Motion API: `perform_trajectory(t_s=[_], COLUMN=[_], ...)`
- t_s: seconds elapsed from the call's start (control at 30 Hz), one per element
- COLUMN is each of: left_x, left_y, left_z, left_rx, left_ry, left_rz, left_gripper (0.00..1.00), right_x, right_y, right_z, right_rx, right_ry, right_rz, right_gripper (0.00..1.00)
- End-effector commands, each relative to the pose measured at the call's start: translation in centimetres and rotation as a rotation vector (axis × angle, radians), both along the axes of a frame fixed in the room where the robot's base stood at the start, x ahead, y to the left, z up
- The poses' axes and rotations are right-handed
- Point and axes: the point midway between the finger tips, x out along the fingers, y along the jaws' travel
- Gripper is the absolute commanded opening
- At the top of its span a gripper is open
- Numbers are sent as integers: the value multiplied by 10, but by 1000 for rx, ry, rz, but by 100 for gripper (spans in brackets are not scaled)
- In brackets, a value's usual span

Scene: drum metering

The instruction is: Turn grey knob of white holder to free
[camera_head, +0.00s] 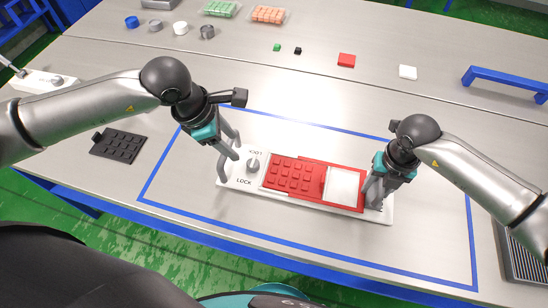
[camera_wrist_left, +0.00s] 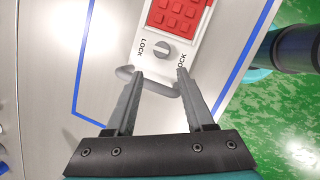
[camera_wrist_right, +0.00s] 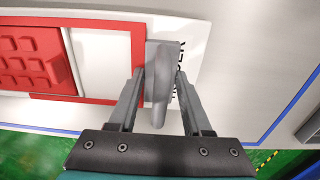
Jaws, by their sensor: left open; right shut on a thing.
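The white holder (camera_head: 230,179) lies on the table inside a blue outline, with a red keypad (camera_head: 294,174) and a white square (camera_head: 342,186) on it. Its grey knob (camera_head: 253,164) sits near the left end, by LOCK lettering; it also shows in the left wrist view (camera_wrist_left: 162,48). My left gripper (camera_head: 226,166) is open and empty over the left end, short of the knob. A grey loop handle (camera_wrist_left: 160,87) lies at its fingertips. My right gripper (camera_head: 373,200) is shut on a grey upright piece (camera_wrist_right: 160,85) at the holder's right end.
A black keypad (camera_head: 119,146) lies left of the outline. Small blocks (camera_head: 346,60), round pieces (camera_head: 180,28) and trays (camera_head: 268,14) stand at the back. A blue bracket (camera_head: 505,82) stands at the back right. The table around the holder is clear.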

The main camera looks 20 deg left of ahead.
Motion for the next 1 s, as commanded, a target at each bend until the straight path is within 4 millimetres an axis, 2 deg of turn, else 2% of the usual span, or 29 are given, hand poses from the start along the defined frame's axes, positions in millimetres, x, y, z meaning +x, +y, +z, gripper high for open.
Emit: perform_trajectory(t_s=[0.2, 0.47, 0.57, 1.0], left_x=[-7, -8, -5, 15], left_y=[2, 2, -1, -23], left_z=[5, 4, -5, -77], left_rx=[-93, -140, -143, -140], left_ry=[34, 53, 55, 55], left_rz=[241, 354, 358, 354], left_gripper=[54, 54, 54, 54], right_x=[1, 1, 1, 1], right_y=[0, 0, 0, 0], right_z=[1, 1, 1, 1], right_rx=[1, 1, 1, 1], right_ry=[-3, -3, -3, -3], right_rz=[-1, -1, -1, -1], right_gripper=[0, 0, 0, 0])
